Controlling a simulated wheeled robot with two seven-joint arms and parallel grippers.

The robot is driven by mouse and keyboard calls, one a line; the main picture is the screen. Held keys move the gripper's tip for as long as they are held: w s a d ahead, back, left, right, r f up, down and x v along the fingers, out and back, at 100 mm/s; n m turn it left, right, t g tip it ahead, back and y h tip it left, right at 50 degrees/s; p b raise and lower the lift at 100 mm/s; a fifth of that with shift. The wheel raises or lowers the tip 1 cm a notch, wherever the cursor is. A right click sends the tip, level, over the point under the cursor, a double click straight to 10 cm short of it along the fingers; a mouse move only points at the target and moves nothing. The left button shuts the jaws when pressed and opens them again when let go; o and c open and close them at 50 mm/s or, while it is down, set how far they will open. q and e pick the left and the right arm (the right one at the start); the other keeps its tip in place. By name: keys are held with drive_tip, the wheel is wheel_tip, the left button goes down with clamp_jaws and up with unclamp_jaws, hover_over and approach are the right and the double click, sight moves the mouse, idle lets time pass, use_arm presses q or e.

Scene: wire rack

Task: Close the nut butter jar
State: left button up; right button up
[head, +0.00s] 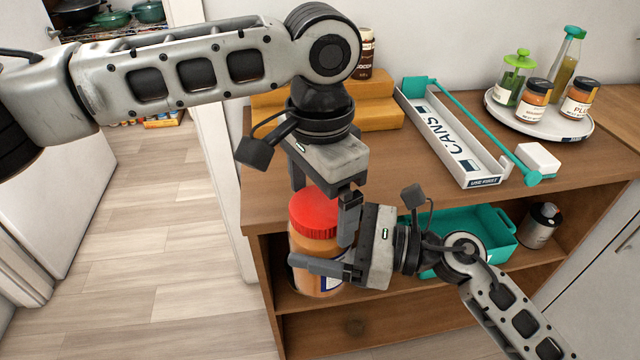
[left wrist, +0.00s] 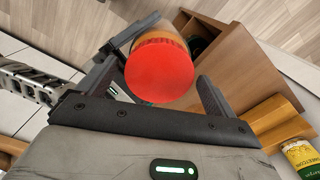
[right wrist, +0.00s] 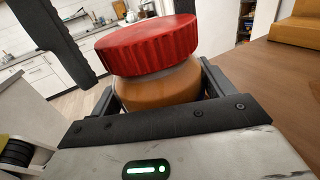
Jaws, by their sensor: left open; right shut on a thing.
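The nut butter jar (head: 308,246) is a tan jar with a red lid (head: 316,212) on top, held upright in front of the wooden shelf unit. The lid sits on the mouth; a pale band of neck (right wrist: 160,74) shows under it in the right wrist view. My right gripper (head: 328,245) is shut on the jar body from the side. My left gripper (head: 322,192) points down over the jar, open. Its fingers stand either side of the lid (left wrist: 160,70) in the left wrist view, with gaps visible. Part of the label is hidden by my right gripper.
On the shelf top (head: 400,165) are a yellow-orange stepped stand (head: 378,112), a white CANS tray (head: 452,140) with a teal bar (head: 480,125), and a round turntable (head: 545,124) with jars and bottles. A teal bin (head: 492,232) and a can (head: 541,226) are below.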

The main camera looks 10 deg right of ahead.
use_arm(q)
drive_tip(key=c, duration=1)
drive_tip(key=o, duration=1.2)
drive_tip(key=shift+r, duration=0.1)
wheel_tip(320, 180, up, 12)
drive_tip(key=shift+f, duration=0.1)
drive_tip(key=shift+d, duration=0.1)
